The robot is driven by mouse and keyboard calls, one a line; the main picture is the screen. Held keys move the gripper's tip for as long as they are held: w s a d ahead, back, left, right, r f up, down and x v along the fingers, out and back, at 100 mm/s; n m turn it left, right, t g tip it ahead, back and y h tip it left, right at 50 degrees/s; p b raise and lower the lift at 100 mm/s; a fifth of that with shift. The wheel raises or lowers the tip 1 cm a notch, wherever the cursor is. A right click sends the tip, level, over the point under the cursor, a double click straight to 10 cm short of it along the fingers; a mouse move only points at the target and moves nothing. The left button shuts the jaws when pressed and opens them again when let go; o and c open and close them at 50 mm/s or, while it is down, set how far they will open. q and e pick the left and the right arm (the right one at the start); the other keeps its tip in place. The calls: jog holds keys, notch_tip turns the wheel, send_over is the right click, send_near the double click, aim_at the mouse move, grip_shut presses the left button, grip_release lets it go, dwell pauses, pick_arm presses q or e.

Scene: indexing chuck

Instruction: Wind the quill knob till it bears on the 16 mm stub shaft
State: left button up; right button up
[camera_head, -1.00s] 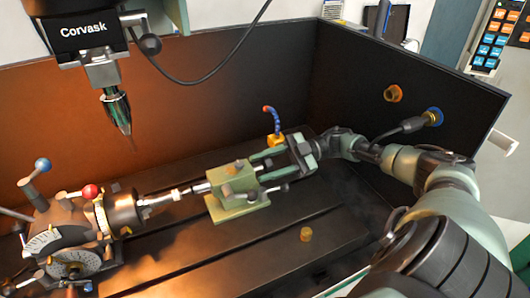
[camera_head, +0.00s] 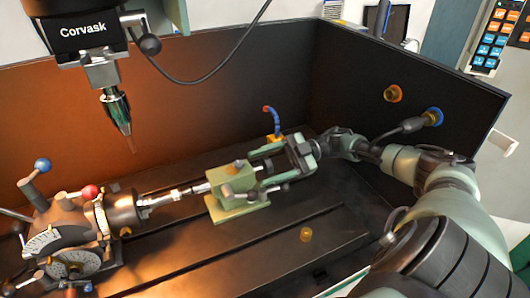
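The stub shaft (camera_head: 160,200) is a short bright metal piece sticking out of the dark indexing chuck (camera_head: 123,210) towards the right. The green tailstock (camera_head: 236,192) stands to its right on the machine table, with its pointed quill (camera_head: 200,188) in line with the shaft. The quill tip is very close to the shaft end; I cannot tell if they touch. My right gripper (camera_head: 277,167) is at the right end of the tailstock, with its fingers around where the quill knob sits. The knob is mostly hidden, and the finger gap is unclear. My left gripper is out of view.
The spindle head with its tool (camera_head: 115,105) hangs at upper left. A small yellow part (camera_head: 306,234) lies on the slotted table (camera_head: 230,250) in front. Dark enclosure walls (camera_head: 350,80) close off the back and right.

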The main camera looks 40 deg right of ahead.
jog(key=shift+s+d+f+b, duration=0.15)
jog(key=shift+d+b, duration=0.15)
jog(key=shift+d, duration=0.2)
jog(key=b+v, duration=0.2)
jog(key=v, duration=0.4)
jog(key=shift+d, duration=0.35)
jog(key=shift+s, duration=0.15)
